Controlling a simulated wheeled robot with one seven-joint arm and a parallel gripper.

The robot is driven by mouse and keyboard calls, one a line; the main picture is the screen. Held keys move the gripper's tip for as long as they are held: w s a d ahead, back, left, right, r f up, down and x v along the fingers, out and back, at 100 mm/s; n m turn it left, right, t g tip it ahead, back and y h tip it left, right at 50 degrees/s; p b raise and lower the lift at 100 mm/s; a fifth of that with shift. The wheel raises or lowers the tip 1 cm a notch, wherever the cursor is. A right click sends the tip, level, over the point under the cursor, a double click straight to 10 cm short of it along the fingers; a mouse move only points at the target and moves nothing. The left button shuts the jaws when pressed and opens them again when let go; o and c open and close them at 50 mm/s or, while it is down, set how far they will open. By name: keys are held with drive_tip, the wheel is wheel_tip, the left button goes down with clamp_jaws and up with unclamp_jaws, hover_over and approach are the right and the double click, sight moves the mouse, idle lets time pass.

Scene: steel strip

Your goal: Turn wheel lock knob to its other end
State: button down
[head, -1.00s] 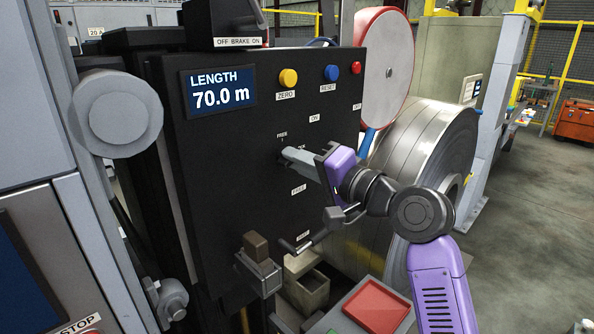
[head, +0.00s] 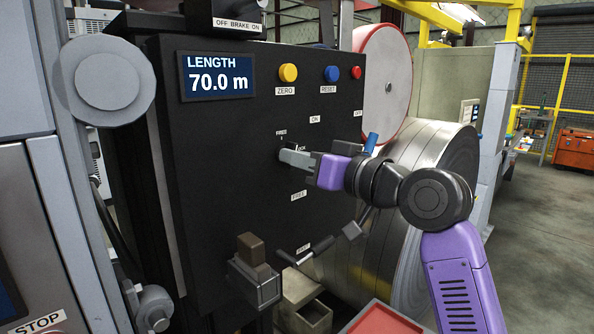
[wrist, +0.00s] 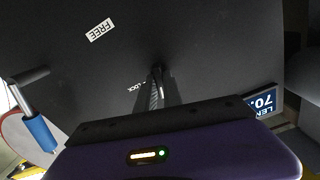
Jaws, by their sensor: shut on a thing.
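The wheel lock knob (wrist: 158,68) is a small dark part on the black panel (head: 230,200), between a FREE label (head: 281,132) above it and a LOCK label (head: 300,148) to its right. My gripper (head: 284,156) reaches in from the right and is shut on the knob at the panel face. The grey fingers hide most of the knob in the head view, so its exact angle is hard to tell. In the wrist view, my fingers (wrist: 157,88) close on it just right of the LOCK label.
A LENGTH display (head: 217,77) reads 70.0 m. Yellow (head: 288,73), blue (head: 332,73) and red (head: 356,73) buttons sit above my gripper. A steel coil (head: 440,150) stands behind my arm.

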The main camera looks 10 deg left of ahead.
drive_tip(key=shift+f+n+b, duration=0.15)
drive_tip(key=shift+n+b, duration=0.65)
drive_tip(key=shift+n, duration=0.5)
drive_tip(key=c, duration=1.5)
unclamp_jaws()
drive_tip(key=shift+d, duration=0.15)
drive_tip(key=b+v, duration=0.1)
drive_tip(key=v, duration=0.6)
drive_tip(key=shift+s+d, duration=0.2)
drive_tip(key=shift+s, duration=0.05)
